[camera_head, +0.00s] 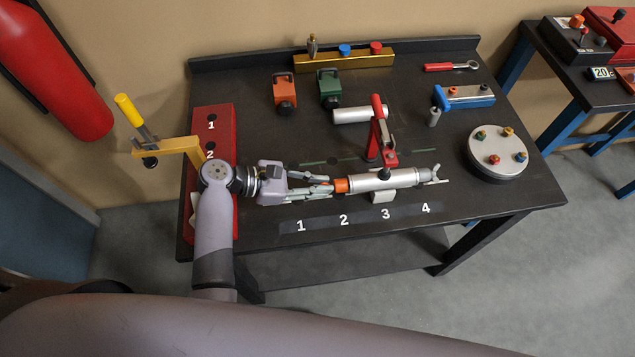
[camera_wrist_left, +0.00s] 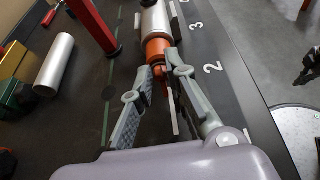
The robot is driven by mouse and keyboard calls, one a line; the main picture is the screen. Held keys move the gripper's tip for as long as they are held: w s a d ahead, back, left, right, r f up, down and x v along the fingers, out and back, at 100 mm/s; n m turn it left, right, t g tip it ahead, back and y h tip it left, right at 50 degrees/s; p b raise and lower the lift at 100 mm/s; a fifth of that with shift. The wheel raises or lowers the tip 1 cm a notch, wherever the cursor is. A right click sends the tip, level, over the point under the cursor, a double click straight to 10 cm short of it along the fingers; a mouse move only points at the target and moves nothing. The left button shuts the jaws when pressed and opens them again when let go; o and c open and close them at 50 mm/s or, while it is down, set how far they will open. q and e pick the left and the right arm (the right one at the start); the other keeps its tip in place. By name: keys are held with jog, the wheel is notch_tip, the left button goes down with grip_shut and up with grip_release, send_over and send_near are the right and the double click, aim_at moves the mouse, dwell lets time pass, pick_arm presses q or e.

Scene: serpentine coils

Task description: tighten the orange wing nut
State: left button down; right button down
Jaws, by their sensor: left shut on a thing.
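A silver cylinder (camera_head: 380,181) lies horizontally under a red clamp (camera_head: 379,137). An orange collar (camera_head: 341,185) is at its left end and shows in the wrist view (camera_wrist_left: 157,46). The orange wing nut (camera_wrist_left: 159,71) is at that end, mostly hidden between the fingers of my left gripper (camera_wrist_left: 164,85). In the head view my left gripper (camera_head: 326,188) reaches in from the left, in line with the cylinder, shut on the wing nut. The exact finger contact is partly hidden. A grey winged piece (camera_head: 434,176) is at the cylinder's right end. My right gripper is not in view.
A strip numbered 1 to 4 (camera_head: 362,217) runs along the table's front. A round plate (camera_head: 482,166) is at right. A red fixture with a yellow-handled clamp (camera_head: 180,146) is left.

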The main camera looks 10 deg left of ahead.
pick_arm(q)
jog(key=shift+s+r+m+t+p, duration=0.1)
jog(key=shift+s+m+t+p, duration=0.25)
jog(key=shift+m+p, duration=0.4)
jog(key=shift+d+t, duration=0.1)
jog(key=shift+t, duration=0.15)
jog(key=shift+f+m+t+y, duration=0.3)
jog(key=shift+m+t, duration=0.2)
jog(key=shift+m, duration=0.35)
jog(key=shift+r+m+t, duration=0.1)
jog(key=shift+m+t, duration=0.2)
jog(key=c, duration=1.7)
grip_release()
jog(key=shift+s, duration=0.1)
